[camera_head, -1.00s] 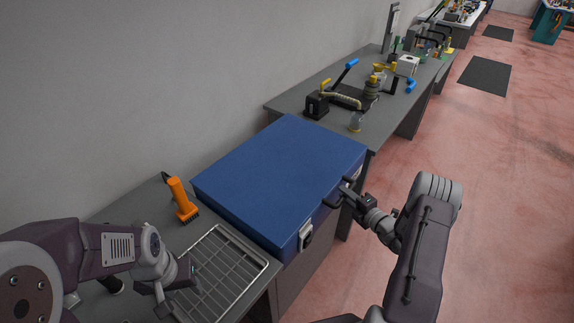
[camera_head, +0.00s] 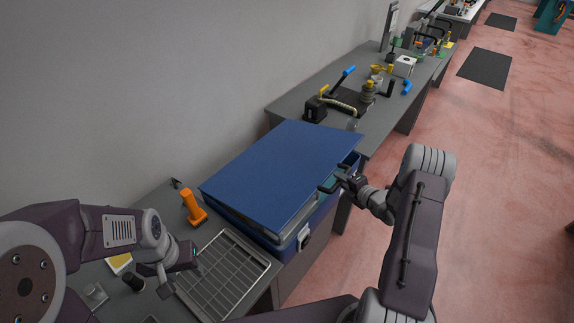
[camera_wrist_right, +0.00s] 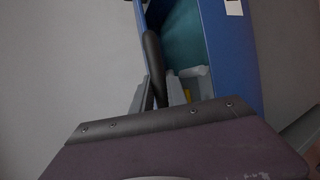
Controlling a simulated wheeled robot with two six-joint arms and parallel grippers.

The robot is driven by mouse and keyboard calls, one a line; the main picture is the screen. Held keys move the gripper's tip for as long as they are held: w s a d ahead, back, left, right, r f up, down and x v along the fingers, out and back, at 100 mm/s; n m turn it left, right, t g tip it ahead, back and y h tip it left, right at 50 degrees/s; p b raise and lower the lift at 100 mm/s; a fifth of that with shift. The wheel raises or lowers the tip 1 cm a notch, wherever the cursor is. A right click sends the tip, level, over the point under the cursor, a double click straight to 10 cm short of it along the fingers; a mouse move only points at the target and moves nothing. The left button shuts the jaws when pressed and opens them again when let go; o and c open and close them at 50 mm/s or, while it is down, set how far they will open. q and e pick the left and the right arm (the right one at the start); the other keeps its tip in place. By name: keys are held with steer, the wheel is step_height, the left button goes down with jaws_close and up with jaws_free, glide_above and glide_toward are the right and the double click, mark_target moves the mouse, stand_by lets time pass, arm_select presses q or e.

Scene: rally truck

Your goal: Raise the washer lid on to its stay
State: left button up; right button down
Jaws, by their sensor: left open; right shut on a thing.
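My right gripper (camera_head: 338,182) is shut on the dark lid handle (camera_wrist_right: 154,65) at the front edge. My left gripper (camera_head: 172,268) is open and empty over the wire rack, left of the washer. The stay cannot be made out.
A wire rack tray (camera_head: 222,275) lies on the near bench beside an orange brush (camera_head: 193,207). A grey bench (camera_head: 300,95) with tools and clamps stands behind the washer. Clear red floor (camera_head: 500,200) lies to the right.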

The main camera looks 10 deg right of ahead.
steer(key=shift+r, duration=0.2)
steer(key=shift+r, duration=0.1)
steer(key=w+a+r+g+h+p, duration=0.1)
steer(key=w+a+r+g+p, duration=0.1)
steer(key=r+p, duration=0.8)
steer(key=shift+w+a+r+n, duration=0.4)
steer(key=shift+w+a+r, duration=0.05)
steer(key=shift+w, duration=0.3)
steer(key=w+a+r+g+h+p, duration=0.1)
steer(key=w+a+r+p, duration=0.3)
steer(key=r+p, duration=0.5)
steer(key=shift+w+a+r+n+g+h, duration=0.3)
steer(key=shift+w+g+h, duration=0.1)
steer(key=shift+w+g, duration=0.3)
